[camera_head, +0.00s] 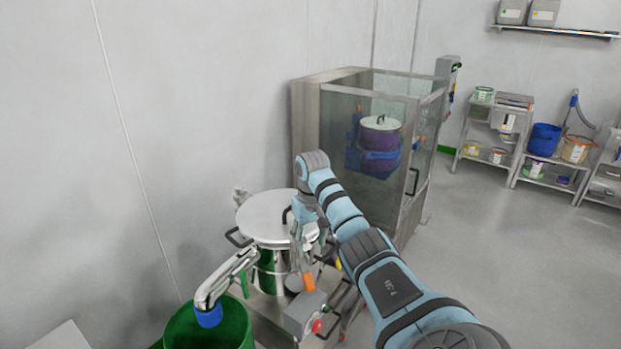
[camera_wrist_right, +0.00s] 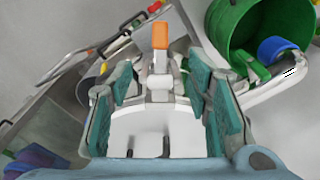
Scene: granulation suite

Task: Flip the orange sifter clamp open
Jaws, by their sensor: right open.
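The orange sifter clamp handle (camera_head: 308,282) hangs on the front of the steel sifter (camera_head: 268,262), just below my right gripper (camera_head: 304,250). In the right wrist view the orange clamp (camera_wrist_right: 160,36) stands at top centre, in line with the gap between my right gripper's fingers (camera_wrist_right: 162,88). The teal-padded fingers are apart, with the clamp's metal linkage showing between and beyond them. I cannot tell whether either finger touches the clamp. The sifter's domed lid (camera_head: 262,214) is on, partly hidden by my right arm. My left gripper is not in view.
A green bin (camera_head: 207,330) stands under the sifter's blue-tipped spout (camera_head: 209,314), at lower left. A control box with a red button (camera_head: 317,326) is close below the clamp. A glass-walled steel cabinet (camera_head: 305,130) stands behind. Open floor lies to the right.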

